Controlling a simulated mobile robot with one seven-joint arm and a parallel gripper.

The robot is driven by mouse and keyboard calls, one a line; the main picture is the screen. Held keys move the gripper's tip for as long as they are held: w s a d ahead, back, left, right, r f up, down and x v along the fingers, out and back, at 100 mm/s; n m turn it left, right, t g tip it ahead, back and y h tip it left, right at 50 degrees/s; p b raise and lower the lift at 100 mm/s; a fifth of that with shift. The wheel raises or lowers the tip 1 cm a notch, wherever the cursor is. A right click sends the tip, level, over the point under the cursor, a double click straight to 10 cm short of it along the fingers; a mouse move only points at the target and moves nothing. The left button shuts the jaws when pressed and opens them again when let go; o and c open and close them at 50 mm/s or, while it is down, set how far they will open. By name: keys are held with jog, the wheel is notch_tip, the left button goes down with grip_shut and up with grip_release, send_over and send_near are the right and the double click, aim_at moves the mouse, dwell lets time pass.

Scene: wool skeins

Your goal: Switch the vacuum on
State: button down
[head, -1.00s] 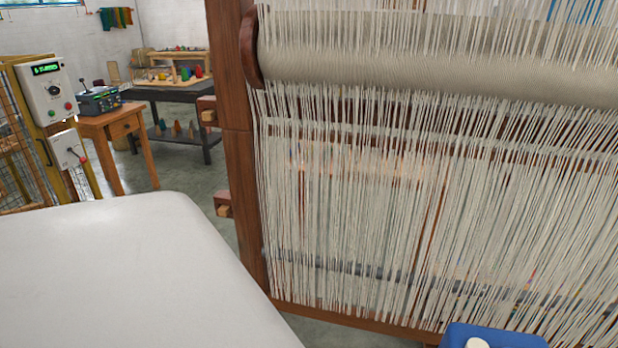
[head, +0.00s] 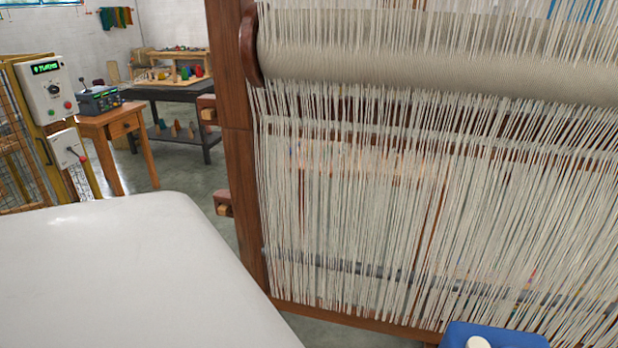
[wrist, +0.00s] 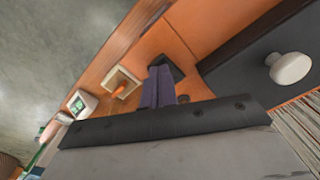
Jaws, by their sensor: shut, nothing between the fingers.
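In the wrist view, my gripper (wrist: 160,85) is shut and empty, its fingers close together over an orange-brown wooden surface (wrist: 190,35). A square pale plate with an orange stub, perhaps a switch (wrist: 121,84), sits on that wood just left of the fingers, apart from them in the picture. Farther left is a small pale box with a green face (wrist: 80,103). A white round knob (wrist: 289,68) sits on a dark panel at right. I cannot tell which part belongs to the vacuum. My gripper does not show in the head view.
In the head view, a loom with white warp threads (head: 380,200) fills the right. A control box (head: 46,90) and a lever box (head: 68,147) hang by a mesh fence at left. A wooden table (head: 112,125) stands behind. A blue object (head: 520,338) is at bottom right.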

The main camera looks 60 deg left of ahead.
jog(key=shift+f+b, duration=0.3)
jog(key=shift+f, duration=0.25)
jog(key=shift+r, duration=0.1)
notch_tip(320, 180, up, 7)
jog(key=p, duration=0.7)
jog(key=shift+p, duration=0.4)
dwell(0.3)
